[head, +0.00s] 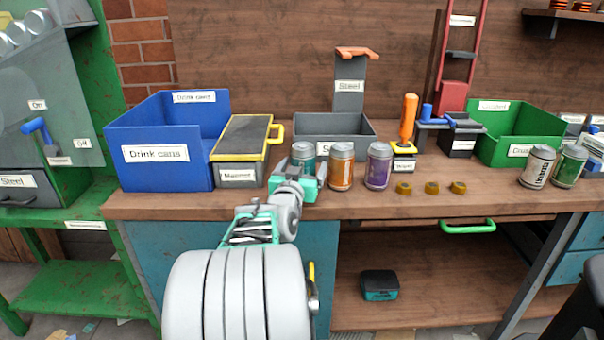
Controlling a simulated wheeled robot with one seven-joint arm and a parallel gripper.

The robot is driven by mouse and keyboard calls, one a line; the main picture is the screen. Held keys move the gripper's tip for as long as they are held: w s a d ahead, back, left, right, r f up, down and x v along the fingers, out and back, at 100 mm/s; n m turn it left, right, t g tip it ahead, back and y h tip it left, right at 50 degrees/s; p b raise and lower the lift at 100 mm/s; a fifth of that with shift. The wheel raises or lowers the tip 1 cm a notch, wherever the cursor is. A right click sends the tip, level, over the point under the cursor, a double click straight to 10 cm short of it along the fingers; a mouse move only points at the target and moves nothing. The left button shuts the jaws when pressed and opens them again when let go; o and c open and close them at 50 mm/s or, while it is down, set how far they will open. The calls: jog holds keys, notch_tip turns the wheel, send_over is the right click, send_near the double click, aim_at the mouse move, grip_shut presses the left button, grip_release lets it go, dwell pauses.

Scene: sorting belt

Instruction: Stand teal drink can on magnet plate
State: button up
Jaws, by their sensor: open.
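The teal drink can (303,154) stands upright on the wooden bench, left of an orange can. My gripper (303,178) is open at the can's front, seen from behind. My gripper hides the can's lower part, and I cannot tell whether the fingers are around it or touch it. The magnet plate (243,136) is a dark flat top with a yellow rim and yellow side handle, on a grey block labelled like "Magnet". It is left of my gripper, and its top is bare.
An orange can (341,166) and a purple can (378,165) stand close on the right. A blue "Drink cans" bin (155,168) is left of the magnet plate. A grey bin (310,124) is behind the cans. Several brass nuts (432,188) lie near the front edge.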

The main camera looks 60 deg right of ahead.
jog(key=shift+r, duration=0.1)
jog(key=c, duration=1.5)
